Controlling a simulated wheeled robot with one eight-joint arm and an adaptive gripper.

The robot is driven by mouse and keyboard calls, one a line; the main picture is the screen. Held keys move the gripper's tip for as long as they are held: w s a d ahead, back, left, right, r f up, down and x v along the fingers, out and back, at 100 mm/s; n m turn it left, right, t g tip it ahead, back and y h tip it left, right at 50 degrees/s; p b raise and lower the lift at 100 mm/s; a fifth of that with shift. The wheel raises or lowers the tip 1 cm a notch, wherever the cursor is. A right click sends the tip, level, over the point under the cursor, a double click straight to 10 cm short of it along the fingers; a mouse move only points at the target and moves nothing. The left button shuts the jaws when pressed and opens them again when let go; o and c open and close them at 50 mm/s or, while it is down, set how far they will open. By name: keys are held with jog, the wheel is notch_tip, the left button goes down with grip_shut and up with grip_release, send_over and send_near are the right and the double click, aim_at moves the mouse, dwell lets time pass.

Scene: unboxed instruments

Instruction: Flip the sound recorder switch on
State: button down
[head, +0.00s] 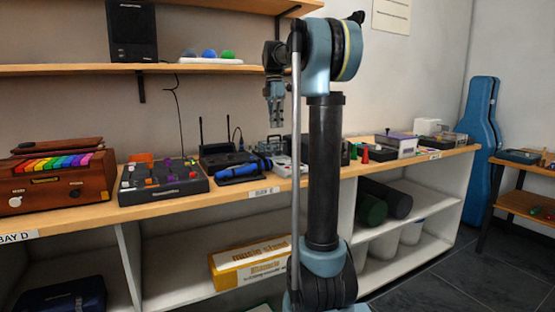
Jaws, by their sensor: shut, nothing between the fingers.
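My gripper (275,122) hangs with its fingers down and shut, in front of the wall and above the long counter. It is apart from everything on the counter. I cannot tell for sure which device is the sound recorder, and no switch can be made out. A small grey device (284,169) sits on the counter below my gripper, partly hidden by my arm. A dark box with coloured knobs (165,187) lies further left. A box with a purple top (397,141) stands on the right part of the counter.
A wooden instrument with rainbow keys (56,181) stands at the left end. A black unit with two antennas (221,158) and a blue cylinder (243,167) are left of my arm. A wall shelf (200,69) is behind my gripper. A blue instrument case (478,150) leans at right.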

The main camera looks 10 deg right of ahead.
aim_at(277, 165)
jog(key=shift+f, duration=0.15)
jog(key=f, duration=0.4)
jog(key=s+f, duration=0.1)
jog(key=f, duration=0.8)
jog(key=shift+s+d+f, duration=0.25)
jog(key=shift+s+f, duration=0.05)
jog(key=shift+s, duration=0.05)
jog(key=shift+s+f+t, duration=0.15)
jog(key=shift+f+t, duration=0.1)
jog(key=shift+t, duration=0.05)
jog(key=shift+w+a+r, duration=0.15)
jog(key=shift+w+a, duration=0.1)
jog(key=shift+w, duration=0.6)
